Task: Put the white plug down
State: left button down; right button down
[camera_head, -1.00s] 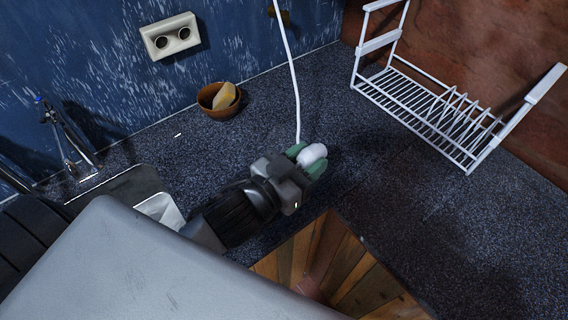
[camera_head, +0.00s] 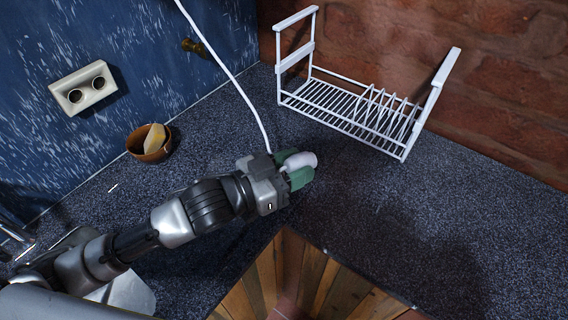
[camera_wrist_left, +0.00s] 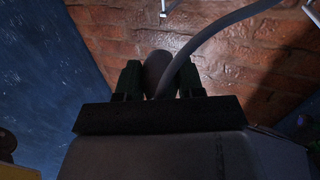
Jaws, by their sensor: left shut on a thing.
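The white plug (camera_head: 300,160) is between the green fingertips of my left gripper (camera_head: 294,172), which is shut on it. A white cord (camera_head: 226,72) runs from the plug up past the top edge of the head view. The gripper is over the dark speckled counter (camera_head: 375,215); I cannot tell whether the plug touches the counter. In the left wrist view the plug (camera_wrist_left: 156,70) looks dark between the two fingers, with the cord (camera_wrist_left: 215,30) curving up to the right. My right gripper is not in view.
A white dish rack (camera_head: 345,112) stands at the back right by the brick wall. A brown bowl (camera_head: 135,142) with a yellow sponge (camera_head: 155,138) sits left. A double socket (camera_head: 84,88) is on the blue wall. The counter right of the gripper is clear.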

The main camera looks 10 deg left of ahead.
pick_arm(q)
jog(key=w+d+f+m+g+h, duration=0.2)
jog(key=g, duration=0.1)
jog(key=shift+w+f+m+g, duration=0.1)
jog(key=shift+f+m+g, duration=0.2)
jog(key=shift+s+a+m+g+h, duration=0.2)
jog(key=shift+a+m+g+h, duration=0.25)
jog(key=shift+m+g, duration=0.5)
jog(key=shift+s+a+m+g+h, duration=0.2)
jog(key=shift+a+m+g, duration=0.3)
jog(key=shift+g, duration=0.75)
jog(key=shift+s+a+m+g+h, duration=0.15)
jog(key=shift+a+m+g+h, duration=0.3)
jog(key=shift+m+g, duration=0.5)
